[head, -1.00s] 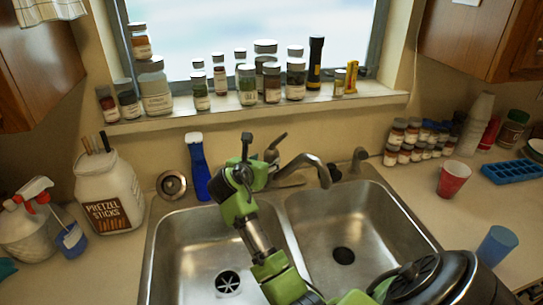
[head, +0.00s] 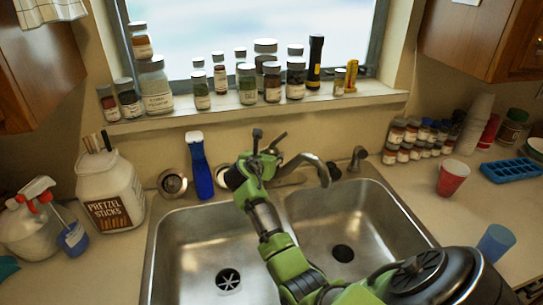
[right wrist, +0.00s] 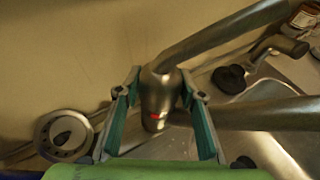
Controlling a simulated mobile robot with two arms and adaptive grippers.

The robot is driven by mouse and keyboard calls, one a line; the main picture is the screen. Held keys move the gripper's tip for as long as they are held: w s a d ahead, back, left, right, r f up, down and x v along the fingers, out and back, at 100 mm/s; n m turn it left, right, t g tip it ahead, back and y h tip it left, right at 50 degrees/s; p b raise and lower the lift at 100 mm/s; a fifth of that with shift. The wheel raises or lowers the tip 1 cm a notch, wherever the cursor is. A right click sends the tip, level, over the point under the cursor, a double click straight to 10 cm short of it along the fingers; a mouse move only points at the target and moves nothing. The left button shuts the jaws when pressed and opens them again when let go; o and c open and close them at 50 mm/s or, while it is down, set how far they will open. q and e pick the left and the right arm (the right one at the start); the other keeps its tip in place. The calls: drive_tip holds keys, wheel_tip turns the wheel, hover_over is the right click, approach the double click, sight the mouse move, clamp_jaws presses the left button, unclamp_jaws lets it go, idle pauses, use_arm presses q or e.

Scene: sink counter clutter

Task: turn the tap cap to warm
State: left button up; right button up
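The tap stands behind the double sink. Its spout (head: 317,166) and handle lever (head: 279,139) show in the head view, while its body is mostly hidden by my right gripper (head: 262,150). In the right wrist view the metal tap cap (right wrist: 158,92), with a small red mark low on its front, sits between the two fingers of my right gripper (right wrist: 161,80). The fingers are open, one on each side of the cap, and narrow gaps seem to remain. The lever (right wrist: 215,38) rises to the right from the cap. My left gripper is not in view.
A blue bottle (head: 200,170) stands close left of my right gripper, by a round drain strainer (head: 172,183). A side sprayer (head: 357,158) is right of the spout. Jars line the window sill (head: 240,112) behind. The sink basins (head: 200,250) are empty.

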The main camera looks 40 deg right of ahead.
drive_tip(key=shift+m+g, duration=0.3)
drive_tip(key=shift+r+h+p, duration=0.1)
drive_tip(key=shift+h+p, duration=0.2)
drive_tip(key=shift+w+m+g, duration=0.1)
drive_tip(key=shift+m+g, duration=0.8)
drive_tip(key=shift+g, duration=0.1)
drive_tip(key=shift+f+m+g+h+b, duration=0.25)
drive_tip(key=shift+m+g+h+b, duration=0.15)
drive_tip(key=shift+m+g+b, duration=0.4)
drive_tip(key=shift+r+m+g+b, duration=0.1)
drive_tip(key=shift+m+g+b, duration=1)
drive_tip(key=shift+g+b, duration=0.5)
drive_tip(key=o, duration=0.9)
drive_tip(key=shift+c, duration=0.2)
